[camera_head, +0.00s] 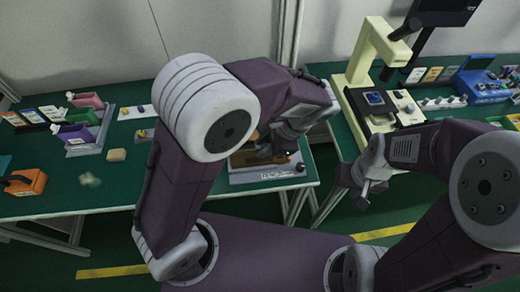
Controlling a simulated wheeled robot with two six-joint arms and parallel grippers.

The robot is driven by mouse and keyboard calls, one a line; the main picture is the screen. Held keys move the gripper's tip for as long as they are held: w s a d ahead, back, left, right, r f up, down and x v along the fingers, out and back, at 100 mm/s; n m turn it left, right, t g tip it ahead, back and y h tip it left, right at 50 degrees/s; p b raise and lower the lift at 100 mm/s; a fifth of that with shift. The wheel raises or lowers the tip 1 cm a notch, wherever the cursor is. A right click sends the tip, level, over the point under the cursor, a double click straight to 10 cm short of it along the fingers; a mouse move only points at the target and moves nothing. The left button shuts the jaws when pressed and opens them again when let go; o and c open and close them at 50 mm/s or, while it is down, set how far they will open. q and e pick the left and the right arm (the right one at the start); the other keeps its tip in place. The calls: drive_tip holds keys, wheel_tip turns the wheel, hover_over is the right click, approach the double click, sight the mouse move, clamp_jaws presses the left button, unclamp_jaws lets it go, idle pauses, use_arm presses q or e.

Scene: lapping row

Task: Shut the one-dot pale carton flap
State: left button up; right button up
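I cannot make out a pale carton with one dot or its flap for sure. A grey-based fixture (262,177) with brown and tan parts on it sits at the front right of the left table, largely covered by my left arm. My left gripper (278,140) is over this fixture, pointing down and left; its fingertips are too small and dark to show whether they are open or touching anything. My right gripper (364,193) hangs in front of the right table, apart from any object; its finger gap is unclear.
A rack (88,146) holds a pink container (88,101) and a purple-and-green container (78,135). A tan block (116,155) and an orange box (25,182) lie nearby. A cream microscope-like stand (366,50) and a blue device (484,86) stand on the right table. A gap separates the tables.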

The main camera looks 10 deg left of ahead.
use_arm(q)
drive_tip(key=shift+x, duration=1.1)
drive_tip(key=shift+f, duration=0.1)
drive_tip(key=shift+s, duration=0.1)
clamp_jaws()
idle(0.4)
